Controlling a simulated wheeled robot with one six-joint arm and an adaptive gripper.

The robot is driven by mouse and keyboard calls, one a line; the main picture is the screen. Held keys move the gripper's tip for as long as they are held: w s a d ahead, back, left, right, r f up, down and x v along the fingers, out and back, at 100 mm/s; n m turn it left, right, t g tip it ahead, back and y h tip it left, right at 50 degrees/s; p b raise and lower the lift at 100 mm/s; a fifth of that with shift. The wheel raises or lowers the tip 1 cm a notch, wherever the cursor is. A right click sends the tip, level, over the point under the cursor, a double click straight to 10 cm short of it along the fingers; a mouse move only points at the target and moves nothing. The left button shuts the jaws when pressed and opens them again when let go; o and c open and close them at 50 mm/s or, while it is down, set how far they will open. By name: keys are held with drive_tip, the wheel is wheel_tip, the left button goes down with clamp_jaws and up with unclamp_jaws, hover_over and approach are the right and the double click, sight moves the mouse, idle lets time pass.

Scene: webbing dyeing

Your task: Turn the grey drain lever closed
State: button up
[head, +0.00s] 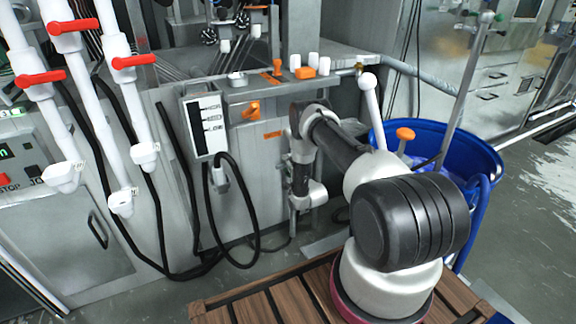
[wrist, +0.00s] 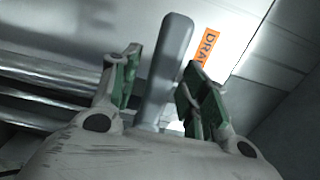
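The grey drain lever (wrist: 168,65) stands up between the two fingers of my gripper (wrist: 158,78) in the wrist view. Its top reaches beyond the fingertips, and its lower end is hidden behind the gripper body. The green-padded fingers are apart, one on each side of the lever. A gap shows on the left; on the right the finger overlaps or nearly meets the lever, and contact cannot be told. An orange label reading "DRA" (wrist: 206,47) is right of the lever. In the head view my arm reaches down before the machine front; the lever cannot be made out there.
A blue barrel (head: 480,150) stands right of my arm. A control box (head: 205,122) with a looping black cable hangs on the grey machine panel. White pipes with red handles (head: 42,78) are at the left. Horizontal metal bars (wrist: 45,80) show left of my fingers in the wrist view.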

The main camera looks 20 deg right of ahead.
drive_tip(key=s, duration=1.2)
drive_tip(key=shift+d, duration=0.2)
